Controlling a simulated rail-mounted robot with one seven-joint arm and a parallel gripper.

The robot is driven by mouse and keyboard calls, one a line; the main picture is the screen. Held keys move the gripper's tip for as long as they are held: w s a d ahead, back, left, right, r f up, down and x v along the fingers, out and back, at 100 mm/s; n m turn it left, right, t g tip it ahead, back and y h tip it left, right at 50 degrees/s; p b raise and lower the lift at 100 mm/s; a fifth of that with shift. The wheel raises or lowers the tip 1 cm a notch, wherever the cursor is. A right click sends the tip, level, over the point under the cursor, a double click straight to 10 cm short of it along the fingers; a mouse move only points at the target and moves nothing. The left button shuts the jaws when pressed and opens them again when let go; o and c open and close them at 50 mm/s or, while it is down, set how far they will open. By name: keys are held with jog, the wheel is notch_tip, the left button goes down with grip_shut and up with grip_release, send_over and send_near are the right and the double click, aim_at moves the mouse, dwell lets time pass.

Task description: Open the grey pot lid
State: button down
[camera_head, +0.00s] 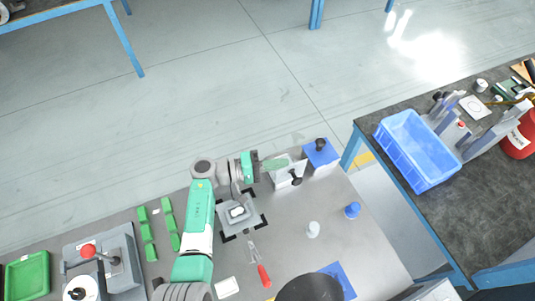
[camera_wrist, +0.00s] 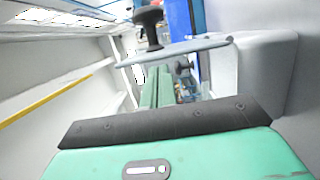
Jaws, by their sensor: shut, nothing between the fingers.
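The grey pot (camera_head: 283,183) stands near the bench's far edge, and its body fills the right of the wrist view (camera_wrist: 268,75). Its grey lid (camera_wrist: 185,50) shows edge-on and stands up from the body, raised. The lid's black knob (camera_head: 295,178) sticks out toward the near side; it also shows in the wrist view (camera_wrist: 148,18).
A blue pot (camera_head: 322,158) with a black knob (camera_head: 320,144) stands just right of the grey pot. A fixture plate (camera_head: 238,213), a white cylinder (camera_head: 313,230) and a blue one (camera_head: 352,210) are nearer. A blue crate (camera_head: 416,150) is on the right-hand table.

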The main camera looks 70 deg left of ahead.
jog(key=shift+w+d+r, duration=0.1)
jog(key=shift+d, duration=0.3)
jog(key=shift+d+m, duration=0.75)
jog(key=shift+m, duration=0.35)
jog(key=shift+d+r+m+g+y+b, duration=0.15)
jog(key=shift+m+g+y+b, duration=0.15)
jog(key=shift+m, duration=0.1)
jog(key=a+b, duration=0.2)
jog(key=a, duration=0.1)
jog(key=a+b, duration=0.1)
jog(key=shift+a+r, duration=0.25)
jog(key=shift+r, duration=0.05)
jog(key=p+v, duration=0.1)
jog(key=v, duration=0.9)
jog(key=shift+d+r, duration=0.2)
